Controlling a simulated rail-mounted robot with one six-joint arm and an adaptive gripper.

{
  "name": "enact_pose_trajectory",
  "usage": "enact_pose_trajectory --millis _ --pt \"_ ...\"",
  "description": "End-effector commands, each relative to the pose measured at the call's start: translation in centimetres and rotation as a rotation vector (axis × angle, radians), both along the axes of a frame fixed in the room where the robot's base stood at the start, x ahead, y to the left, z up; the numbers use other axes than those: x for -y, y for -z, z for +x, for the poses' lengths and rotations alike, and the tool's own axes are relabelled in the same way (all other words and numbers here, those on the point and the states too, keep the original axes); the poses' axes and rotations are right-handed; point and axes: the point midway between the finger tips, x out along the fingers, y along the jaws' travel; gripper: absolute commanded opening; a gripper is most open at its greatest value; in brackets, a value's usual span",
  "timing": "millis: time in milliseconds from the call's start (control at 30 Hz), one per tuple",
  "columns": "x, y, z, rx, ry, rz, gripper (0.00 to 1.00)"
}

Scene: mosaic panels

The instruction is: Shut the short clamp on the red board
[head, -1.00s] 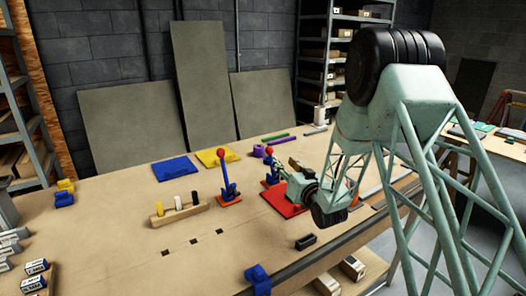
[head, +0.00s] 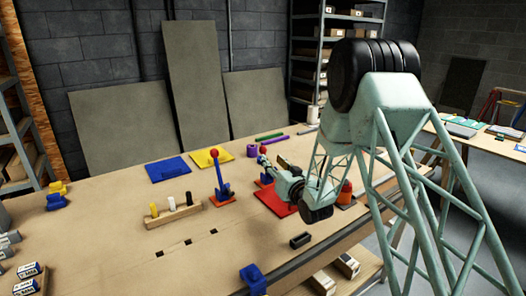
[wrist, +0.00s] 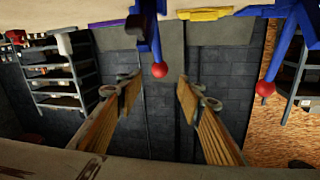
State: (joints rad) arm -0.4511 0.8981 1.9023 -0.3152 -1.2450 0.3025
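The short clamp (head: 265,178) is blue with a red ball knob (head: 262,149) and stands beside the red board (head: 271,202), its handle raised. My arm's wrist hides much of the clamp and part of the board. My gripper (wrist: 156,84) shows in the wrist view with its two wood-coloured fingers wide apart. The red ball knob (wrist: 159,70) appears between the fingertips, and no contact shows. A second, taller-looking blue clamp (head: 221,180) with a red knob stands to the left on an orange base. It also shows at the right of the wrist view (wrist: 283,50).
A wooden block with pegs (head: 173,214) lies left of the clamps. Blue (head: 167,169) and yellow (head: 211,157) boards lie behind. A small black tray (head: 300,240) lies near the front edge. The front middle table is mostly clear.

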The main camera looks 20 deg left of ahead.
Motion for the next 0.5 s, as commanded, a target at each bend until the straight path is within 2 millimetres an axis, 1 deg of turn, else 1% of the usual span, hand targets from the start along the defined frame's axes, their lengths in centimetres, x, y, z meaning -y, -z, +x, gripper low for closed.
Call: enact_pose_trajectory --millis 500 --pt "-4.5 0.1 4.8 0.001 0.0 0.001 0.34"
